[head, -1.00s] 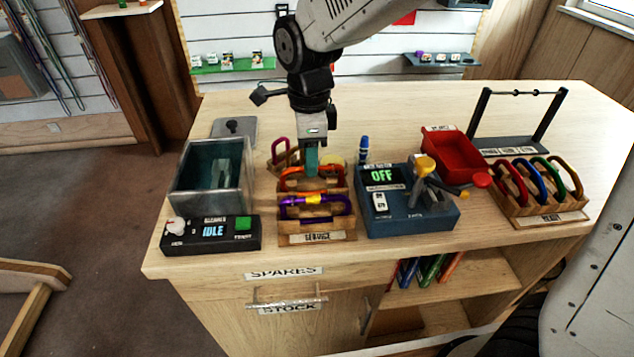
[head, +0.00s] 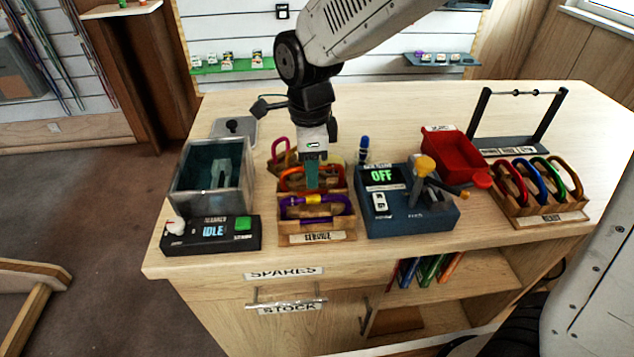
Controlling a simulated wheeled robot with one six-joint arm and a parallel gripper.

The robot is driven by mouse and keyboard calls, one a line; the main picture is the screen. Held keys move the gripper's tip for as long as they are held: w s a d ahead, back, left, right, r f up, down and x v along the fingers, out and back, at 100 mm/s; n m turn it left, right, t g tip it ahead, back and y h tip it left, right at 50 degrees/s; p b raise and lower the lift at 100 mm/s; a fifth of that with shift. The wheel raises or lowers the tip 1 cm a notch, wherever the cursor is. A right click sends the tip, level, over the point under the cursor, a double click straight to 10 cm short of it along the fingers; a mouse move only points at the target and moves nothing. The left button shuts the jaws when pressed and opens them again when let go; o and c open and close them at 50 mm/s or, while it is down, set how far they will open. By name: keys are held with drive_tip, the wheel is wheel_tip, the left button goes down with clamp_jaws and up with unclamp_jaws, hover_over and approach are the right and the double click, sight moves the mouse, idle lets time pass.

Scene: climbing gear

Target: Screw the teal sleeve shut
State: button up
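My gripper (head: 312,183) points straight down over the wooden service rack (head: 316,237). Teal shows at its fingers, and I cannot see a gap between them. The fingers come down in front of the orange carabiner (head: 291,181) and cover part of it; I cannot tell whether they touch it. A separate teal sleeve cannot be made out; it may be hidden behind the fingers. A purple carabiner (head: 290,203) with a yellow sleeve (head: 313,199) lies in the front slot of the rack. A magenta carabiner (head: 278,149) shows behind.
An open metal tank (head: 178,194) and a control box reading IDLE (head: 210,233) stand left of the rack. A blue box reading OFF (head: 415,221) stands close on the right. Farther right are a red tray (head: 452,148) and a rack of several carabiners (head: 545,211).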

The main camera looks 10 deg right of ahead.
drive_tip(key=shift+f, duration=0.65)
drive_tip(key=shift+w, duration=0.75)
drive_tip(key=shift+r, duration=1.45)
drive_tip(key=shift+s, duration=0.75)
drive_tip(key=shift+f, duration=0.1)
